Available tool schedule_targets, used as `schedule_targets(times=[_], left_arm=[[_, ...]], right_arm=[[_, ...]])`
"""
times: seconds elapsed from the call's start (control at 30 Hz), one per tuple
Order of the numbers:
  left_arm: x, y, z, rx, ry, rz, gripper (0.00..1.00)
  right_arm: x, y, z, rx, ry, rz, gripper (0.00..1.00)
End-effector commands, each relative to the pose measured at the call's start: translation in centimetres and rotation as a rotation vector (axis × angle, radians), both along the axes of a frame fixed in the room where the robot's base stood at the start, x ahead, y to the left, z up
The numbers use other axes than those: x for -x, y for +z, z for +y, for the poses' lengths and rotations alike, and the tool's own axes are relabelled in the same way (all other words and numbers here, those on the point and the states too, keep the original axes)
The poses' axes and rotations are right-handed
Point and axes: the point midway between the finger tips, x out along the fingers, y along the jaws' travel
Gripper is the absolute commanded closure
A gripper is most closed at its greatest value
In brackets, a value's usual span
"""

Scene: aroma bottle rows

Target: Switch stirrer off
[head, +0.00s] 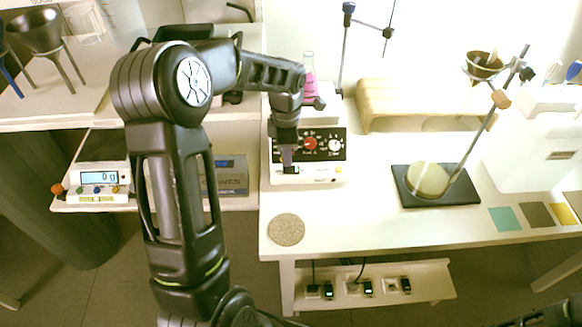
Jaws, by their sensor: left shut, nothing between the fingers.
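The stirrer (335,172) is a white box with a black front panel, a red knob and a white knob, near the left end of the white table. A flask (309,88) with pink liquid stands at its top, partly hidden by my arm. My left gripper (288,165) points down in front of the left part of the panel, fingers shut and empty. It covers that part of the panel, and I cannot tell whether it touches the stirrer. My right gripper is not in view.
A cork mat (286,229) lies in front of the stirrer. A wooden stand (400,105) is behind it to the right. A retort stand on a black base (465,192) stands further right. A balance (99,178) sits on a shelf at left.

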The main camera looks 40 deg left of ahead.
Motion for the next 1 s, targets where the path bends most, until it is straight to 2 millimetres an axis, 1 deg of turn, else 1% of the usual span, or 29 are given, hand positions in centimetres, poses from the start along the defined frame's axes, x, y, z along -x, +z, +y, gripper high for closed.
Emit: schedule_targets(times=[1.0], left_arm=[[0.0, -1.6, 0.0, 0.0, 0.0, 0.0, 1.0]], right_arm=[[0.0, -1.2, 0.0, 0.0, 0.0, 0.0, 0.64]])
